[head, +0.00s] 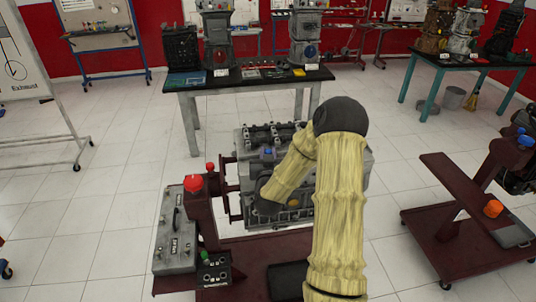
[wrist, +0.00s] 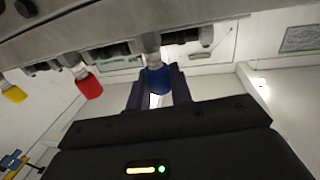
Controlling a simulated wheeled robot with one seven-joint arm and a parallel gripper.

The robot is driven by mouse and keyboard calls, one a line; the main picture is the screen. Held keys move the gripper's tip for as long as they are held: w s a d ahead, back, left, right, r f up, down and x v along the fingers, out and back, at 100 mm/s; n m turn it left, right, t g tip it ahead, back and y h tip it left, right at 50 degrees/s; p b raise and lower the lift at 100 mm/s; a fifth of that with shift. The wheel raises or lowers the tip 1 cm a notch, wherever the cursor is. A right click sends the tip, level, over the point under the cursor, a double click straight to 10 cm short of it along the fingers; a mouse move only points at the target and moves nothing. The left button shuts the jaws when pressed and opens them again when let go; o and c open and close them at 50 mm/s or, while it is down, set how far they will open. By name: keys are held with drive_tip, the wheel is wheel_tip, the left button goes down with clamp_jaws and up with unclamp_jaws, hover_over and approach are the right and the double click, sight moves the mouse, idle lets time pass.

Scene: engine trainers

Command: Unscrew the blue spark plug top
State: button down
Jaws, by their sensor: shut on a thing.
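The blue spark plug top (wrist: 157,80) shows in the wrist view on the underside of a grey metal part of the engine. My gripper (wrist: 157,88) has its two dark fingers on either side of the blue top and is shut on it. The top still meets the metal stem above it. In the head view, my arm in its yellow sleeve bends down to the grey engine (head: 245,150). The fingers and the held top are hard to make out there.
In the wrist view, a red top (wrist: 88,87) and a yellow top (wrist: 13,94) hang to the left along the same part. In the head view, the engine stand has a red button (head: 193,182) and a grey case (head: 174,240). A table (head: 245,84) stands behind.

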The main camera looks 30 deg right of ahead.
drive_tip(key=y+b, duration=0.1)
drive_tip(key=n+t+y+b, duration=0.1)
drive_tip(key=shift+f+n+b, duration=0.2)
drive_tip(key=shift+n+b, duration=0.1)
drive_tip(key=shift+b, duration=0.1)
drive_tip(key=shift+r+n+t+y+b, duration=0.15)
drive_tip(key=shift+n+y+b, duration=0.35)
drive_tip(key=shift+y, duration=0.25)
drive_tip(key=shift+r+n+t+y+b, duration=0.15)
drive_tip(key=shift+n+y+b, duration=0.3)
drive_tip(key=shift+y, duration=0.3)
drive_tip(key=shift+w, duration=0.1)
drive_tip(key=c, duration=1.4)
unclamp_jaws()
drive_tip(key=shift+f, duration=0.1)
drive_tip(key=shift+o, duration=0.6)
drive_tip(key=shift+w+a, duration=0.1)
